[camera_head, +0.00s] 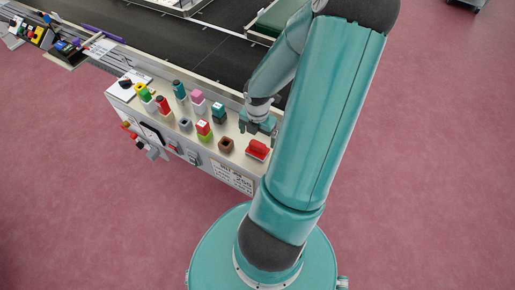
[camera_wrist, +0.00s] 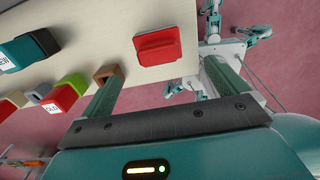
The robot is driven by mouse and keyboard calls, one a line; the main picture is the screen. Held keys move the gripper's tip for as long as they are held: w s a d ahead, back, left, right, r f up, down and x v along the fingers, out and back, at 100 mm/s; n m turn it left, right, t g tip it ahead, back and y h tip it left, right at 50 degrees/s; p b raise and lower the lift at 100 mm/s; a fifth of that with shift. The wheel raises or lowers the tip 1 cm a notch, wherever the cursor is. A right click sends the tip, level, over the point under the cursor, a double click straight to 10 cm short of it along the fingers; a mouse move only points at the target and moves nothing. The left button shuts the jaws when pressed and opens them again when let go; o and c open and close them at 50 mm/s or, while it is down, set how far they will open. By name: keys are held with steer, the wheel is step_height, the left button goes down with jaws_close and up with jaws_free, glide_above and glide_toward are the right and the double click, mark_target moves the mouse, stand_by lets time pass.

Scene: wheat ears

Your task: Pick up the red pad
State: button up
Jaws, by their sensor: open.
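The red pad (camera_head: 257,149) lies near the right end of the cream-topped bench, close to its front edge. It also shows in the wrist view (camera_wrist: 158,46), flat on the pale surface with a raised red part on top. My gripper (camera_head: 258,126) is open and sits just behind and above the pad in the head view. In the wrist view my gripper (camera_wrist: 163,72) has its two fingers apart, with the pad ahead of and between the fingertips, not touched. Nothing is held.
A brown open box (camera_head: 226,145) stands left of the pad. A red block (camera_head: 203,127) on a green one and a teal block (camera_head: 218,108) stand farther left, among several other coloured blocks. The bench front (camera_head: 180,150) carries switches. Pink floor lies open in front.

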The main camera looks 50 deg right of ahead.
mark_target(256, 143)
step_height(256, 143, down, 9)
steer(key=shift+w+d+r, duration=0.15)
steer(key=shift+r, duration=0.05)
steer(key=c, duration=1.1)
steer(key=shift+r, duration=0.1)
steer(key=shift+r, duration=0.5)
steer(key=r, duration=0.2)
steer(key=shift+w+r, duration=0.3)
steer(key=shift+r, duration=0.1)
steer(key=w+a+r, duration=0.2)
steer(key=w+r, duration=0.1)
steer(key=w, duration=0.1)
steer(key=w+a+r, duration=0.2)
steer(key=w+r, duration=0.1)
steer(key=w+a+r, duration=0.2)
steer(key=w+r, duration=0.1)
steer(key=w, duration=0.1)
steer(key=shift+w+a, duration=0.35)
steer(key=shift+a, duration=0.05)
